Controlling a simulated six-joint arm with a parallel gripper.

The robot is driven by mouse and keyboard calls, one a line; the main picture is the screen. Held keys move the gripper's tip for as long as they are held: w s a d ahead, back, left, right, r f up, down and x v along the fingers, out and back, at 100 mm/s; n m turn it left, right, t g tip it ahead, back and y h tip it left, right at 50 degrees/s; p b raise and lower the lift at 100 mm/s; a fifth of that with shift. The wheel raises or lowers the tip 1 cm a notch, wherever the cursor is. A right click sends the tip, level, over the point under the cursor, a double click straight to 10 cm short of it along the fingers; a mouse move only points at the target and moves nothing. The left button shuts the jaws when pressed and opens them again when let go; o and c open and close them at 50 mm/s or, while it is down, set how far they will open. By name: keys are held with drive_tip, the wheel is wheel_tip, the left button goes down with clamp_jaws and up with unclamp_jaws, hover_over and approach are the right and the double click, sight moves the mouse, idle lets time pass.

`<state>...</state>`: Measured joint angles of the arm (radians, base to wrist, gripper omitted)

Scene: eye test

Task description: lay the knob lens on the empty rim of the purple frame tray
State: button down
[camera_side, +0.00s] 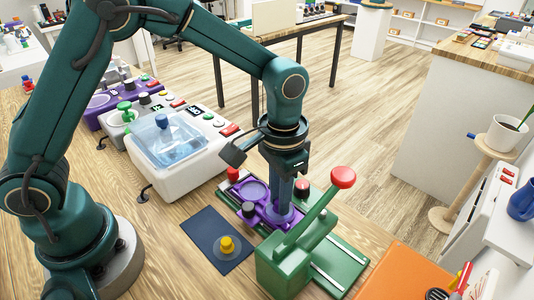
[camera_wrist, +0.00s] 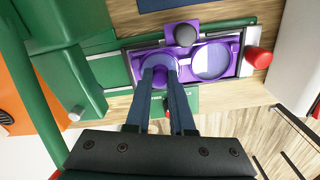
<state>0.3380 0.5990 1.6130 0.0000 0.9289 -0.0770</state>
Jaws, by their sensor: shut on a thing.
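The purple frame tray (camera_side: 267,213) lies on the green press base; it also shows in the wrist view (camera_wrist: 247,68). It has two round rims and a black knob (camera_wrist: 185,35) between them on one side. My gripper (camera_wrist: 161,78) points down over the left rim in the wrist view, shut on a small purple knob, apparently that of the knob lens (camera_wrist: 149,64). The lens is at or just above that rim; I cannot tell if it touches. The other rim (camera_wrist: 229,62) stands clear of my gripper and looks pale inside. In the side view my gripper (camera_side: 284,208) hides most of the lens.
A green press (camera_side: 283,268) with a red-balled lever (camera_side: 343,178) stands close in front of my gripper. A clear disc with a yellow knob (camera_side: 227,244) lies on a dark blue mat (camera_side: 205,227). A white machine with a blue lid (camera_side: 165,140) stands behind left.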

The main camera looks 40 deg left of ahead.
drive_tip(key=shift+f, duration=0.25)
drive_tip(key=c, duration=0.7)
unclamp_jaws()
drive_tip(key=shift+o, duration=0.3)
drive_tip(key=shift+o, duration=1.3)
drive_tip(key=shift+r, duration=0.1)
drive_tip(key=shift+r, duration=2.9)
